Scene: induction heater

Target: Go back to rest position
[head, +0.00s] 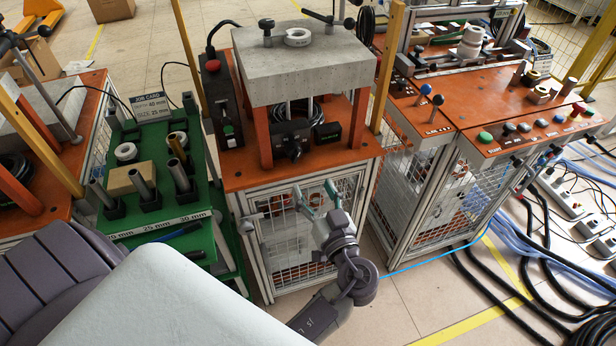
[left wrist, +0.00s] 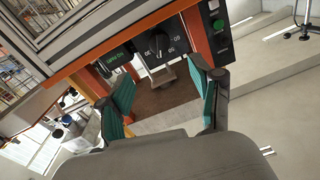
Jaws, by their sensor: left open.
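My left gripper (head: 316,195) is in front of the wire-mesh front of the middle orange-topped station (head: 240,180), below its table edge. Its two teal-padded fingers are spread with nothing between them. It also shows in the left wrist view (left wrist: 161,76), open and empty, with the station's black control boxes beyond. The induction heater press has a grey block top (head: 300,72) on orange legs. A pale ring (head: 298,37) lies on that block. My right gripper is out of view.
A green stand (head: 207,196) at the left holds metal tubes, rings and a tan block. Another orange-topped station (head: 455,112) with coloured buttons is at the right. Black cables (head: 478,283) and power strips lie on the floor at the right. Some floor (head: 400,315) near the gripper is bare.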

